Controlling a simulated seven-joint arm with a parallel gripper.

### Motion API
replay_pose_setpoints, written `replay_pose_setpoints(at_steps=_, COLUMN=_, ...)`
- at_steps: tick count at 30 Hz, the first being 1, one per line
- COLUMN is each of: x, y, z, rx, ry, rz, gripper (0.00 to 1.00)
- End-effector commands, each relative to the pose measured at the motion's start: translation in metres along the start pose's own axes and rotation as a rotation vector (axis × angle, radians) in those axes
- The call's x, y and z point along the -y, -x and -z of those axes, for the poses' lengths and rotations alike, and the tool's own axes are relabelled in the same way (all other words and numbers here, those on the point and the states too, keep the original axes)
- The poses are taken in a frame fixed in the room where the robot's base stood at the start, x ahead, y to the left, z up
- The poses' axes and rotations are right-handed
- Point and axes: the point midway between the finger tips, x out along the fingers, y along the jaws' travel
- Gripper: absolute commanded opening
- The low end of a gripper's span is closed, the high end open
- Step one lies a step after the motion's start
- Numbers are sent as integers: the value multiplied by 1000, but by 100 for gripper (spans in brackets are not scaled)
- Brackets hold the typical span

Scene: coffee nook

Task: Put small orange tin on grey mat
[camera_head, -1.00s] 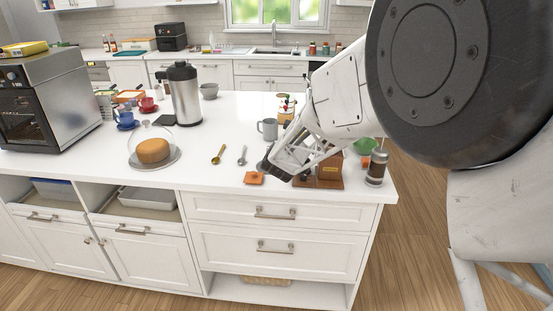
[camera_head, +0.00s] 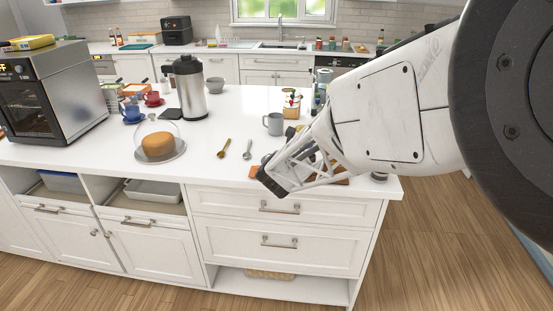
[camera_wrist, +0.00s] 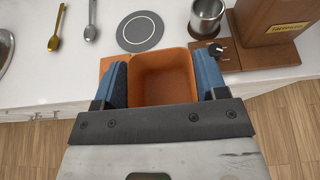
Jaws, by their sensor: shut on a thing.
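The small orange tin (camera_wrist: 165,78) is open-topped and sits between the two blue fingers of my gripper (camera_wrist: 167,82) in the wrist view. The fingers are shut on its sides. The round grey mat (camera_wrist: 140,31) lies flat on the white counter beyond the tin, with nothing on it. In the head view my gripper (camera_head: 271,184) is over the front edge of the island, and the tin and mat cannot be made out there. Whether the tin touches the counter cannot be told.
A flat orange piece (camera_wrist: 106,64) shows left of the tin, partly hidden. A steel cup (camera_wrist: 207,17) and a brown wooden box (camera_wrist: 265,20) stand right of the mat. A gold spoon (camera_wrist: 56,28) and a silver spoon (camera_wrist: 91,18) lie left. A grey mug (camera_head: 273,124) stands farther back.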

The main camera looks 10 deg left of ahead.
Motion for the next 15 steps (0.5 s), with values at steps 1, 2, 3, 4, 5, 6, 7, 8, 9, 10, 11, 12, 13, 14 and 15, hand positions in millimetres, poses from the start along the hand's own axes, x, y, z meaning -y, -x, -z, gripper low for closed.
replay_pose_setpoints(at_steps=1, x=0, y=0, z=0, rx=0, ry=0, rz=0, gripper=38)
replay_pose_setpoints(at_steps=2, x=0, y=0, z=0, rx=0, ry=0, rz=0, gripper=38)
replay_pose_setpoints(at_steps=3, x=0, y=0, z=0, rx=0, ry=0, rz=0, gripper=38)
replay_pose_setpoints(at_steps=4, x=0, y=0, z=0, rx=0, ry=0, rz=0, gripper=38)
replay_pose_setpoints(at_steps=5, x=0, y=0, z=0, rx=0, ry=-1, rz=0, gripper=38)
replay_pose_setpoints(at_steps=6, x=0, y=0, z=0, rx=0, ry=-1, rz=0, gripper=38)
replay_pose_setpoints(at_steps=7, x=0, y=0, z=0, rx=0, ry=-1, rz=0, gripper=38)
replay_pose_setpoints(at_steps=8, x=0, y=0, z=0, rx=0, ry=-1, rz=0, gripper=38)
replay_pose_setpoints(at_steps=9, x=0, y=0, z=0, rx=0, ry=-1, rz=0, gripper=38)
replay_pose_setpoints(at_steps=10, x=0, y=0, z=0, rx=0, ry=-1, rz=0, gripper=38)
replay_pose_setpoints(at_steps=11, x=0, y=0, z=0, rx=0, ry=-1, rz=0, gripper=38)
replay_pose_setpoints(at_steps=12, x=-1, y=-1, z=-1, rx=0, ry=-1, rz=0, gripper=38)
replay_pose_setpoints(at_steps=13, x=-1, y=-2, z=-1, rx=0, ry=-1, rz=0, gripper=38)
replay_pose_setpoints(at_steps=14, x=-1, y=-3, z=-1, rx=0, ry=-1, rz=0, gripper=38)
replay_pose_setpoints(at_steps=15, x=-2, y=-4, z=-2, rx=0, ry=-1, rz=0, gripper=38)
